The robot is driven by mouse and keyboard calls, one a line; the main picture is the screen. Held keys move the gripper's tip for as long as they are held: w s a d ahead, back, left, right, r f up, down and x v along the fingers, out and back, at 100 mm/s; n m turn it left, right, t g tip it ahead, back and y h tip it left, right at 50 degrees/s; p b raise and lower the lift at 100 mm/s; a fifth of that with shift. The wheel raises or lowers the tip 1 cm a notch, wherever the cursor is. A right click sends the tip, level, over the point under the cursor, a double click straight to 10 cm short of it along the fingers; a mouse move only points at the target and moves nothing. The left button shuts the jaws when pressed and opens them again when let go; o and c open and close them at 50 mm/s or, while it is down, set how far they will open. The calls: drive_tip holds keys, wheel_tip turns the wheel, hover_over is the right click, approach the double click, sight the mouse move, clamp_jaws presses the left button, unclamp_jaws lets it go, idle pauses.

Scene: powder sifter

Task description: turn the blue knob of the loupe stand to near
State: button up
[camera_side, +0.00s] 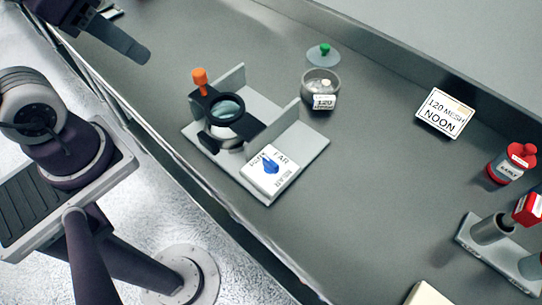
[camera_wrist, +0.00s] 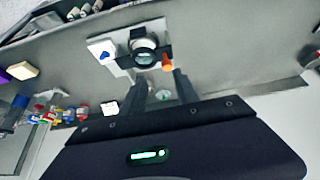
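The loupe stand (camera_side: 312,155) is a grey base with upright walls, a black loupe ring (camera_side: 226,110) and an orange-topped handle (camera_side: 200,80). Its blue knob (camera_side: 270,163) sits on a white dial plate (camera_side: 262,183) at the front corner. The plate reads FAR at the back; its other labels are too small to read surely, and I cannot tell the knob's exact setting. The wrist view shows the blue knob (camera_wrist: 104,56) left of the loupe ring (camera_wrist: 145,58). My gripper (camera_wrist: 158,78) is open and empty, high and well away from the knob.
A round bowl (camera_side: 320,88) labelled 120 and a green-knobbed lid (camera_side: 323,54) stand behind the loupe stand. A card (camera_side: 445,112) reads 120 MESH NOON. Red-capped jar (camera_side: 512,163) and a grey tube rack (camera_side: 490,252) are at right. Counter between is clear.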

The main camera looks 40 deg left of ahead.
drive_tip(key=w+d+n+g+h, duration=0.2)
drive_tip(key=w+d+n, duration=0.2)
drive_tip(key=n+g+y, duration=0.2)
drive_tip(key=n+g, duration=0.2)
drive_tip(key=n, duration=0.9)
hover_over(270, 161)
wheel_tip(270, 161, down, 14)
drive_tip(key=shift+a+r, duration=0.15)
drive_tip(key=shift+r, duration=0.05)
drive_tip(key=shift+n, duration=0.5)
drive_tip(key=f, duration=0.6)
drive_tip(key=shift+d+f, duration=0.2)
drive_tip(key=shift+f, duration=0.65)
clamp_jaws()
